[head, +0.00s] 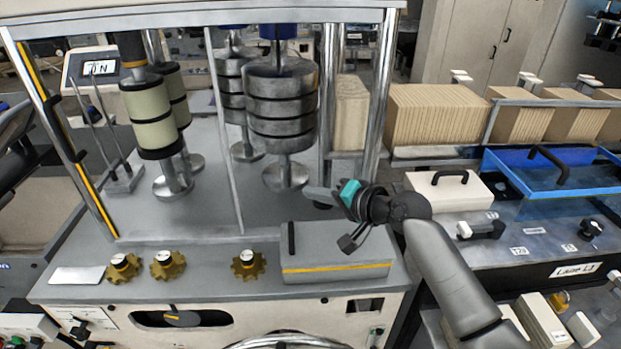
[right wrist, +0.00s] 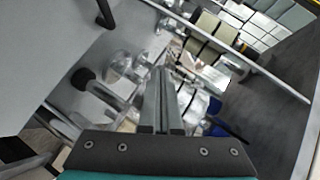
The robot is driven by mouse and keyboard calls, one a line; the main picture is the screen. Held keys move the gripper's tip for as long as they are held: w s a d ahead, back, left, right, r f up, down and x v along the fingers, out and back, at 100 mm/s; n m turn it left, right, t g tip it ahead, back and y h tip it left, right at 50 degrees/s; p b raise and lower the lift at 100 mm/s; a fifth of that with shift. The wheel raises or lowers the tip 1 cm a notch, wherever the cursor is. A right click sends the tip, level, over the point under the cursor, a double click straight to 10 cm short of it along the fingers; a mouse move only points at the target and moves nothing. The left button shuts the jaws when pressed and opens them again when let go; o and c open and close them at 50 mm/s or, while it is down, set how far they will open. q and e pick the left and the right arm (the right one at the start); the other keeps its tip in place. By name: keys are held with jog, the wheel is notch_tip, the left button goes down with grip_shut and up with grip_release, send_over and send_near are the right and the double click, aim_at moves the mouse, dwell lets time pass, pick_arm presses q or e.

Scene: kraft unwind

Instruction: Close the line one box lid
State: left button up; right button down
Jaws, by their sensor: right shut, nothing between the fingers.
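My right gripper (head: 314,193) is over the machine's grey deck, above and behind a low grey box with a yellow stripe (head: 336,262). Its fingers are together and empty; they also show together in the right wrist view (right wrist: 163,100). To the right, a label that seems to read as a line L1 tag (head: 575,270) is on the front of a bench. On that bench are a white box with a black handle (head: 447,190) and a blue-rimmed tray-like piece with a black handle (head: 510,176). I cannot tell which is the line one box lid. My left gripper is not in view.
Stacked grey metal discs (head: 281,110) and a pale roller (head: 151,121) stand on the deck behind bright posts. Brass knobs (head: 248,265) line the front edge. Ribbed tan blocks (head: 437,116) stand behind the right bench.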

aim_at(293, 229)
jog(key=shift+n+h, duration=0.3)
jog(key=shift+h, duration=0.2)
jog(key=a+f, duration=0.1)
jog(key=f, duration=0.1)
jog(key=a+f, duration=0.1)
jog(key=f, duration=0.2)
jog(key=a+f+b, duration=0.1)
jog(key=a+f, duration=0.1)
jog(key=f, duration=0.1)
jog(key=shift+a+f, duration=0.25)
jog(key=shift+f, duration=0.35)
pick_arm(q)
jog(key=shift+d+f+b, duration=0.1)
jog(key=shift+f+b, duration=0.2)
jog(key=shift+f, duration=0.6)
pick_arm(e)
jog(key=shift+a+f, duration=0.15)
jog(key=shift+f, duration=0.15)
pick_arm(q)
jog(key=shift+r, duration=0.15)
pick_arm(e)
jog(key=shift+r, duration=0.15)
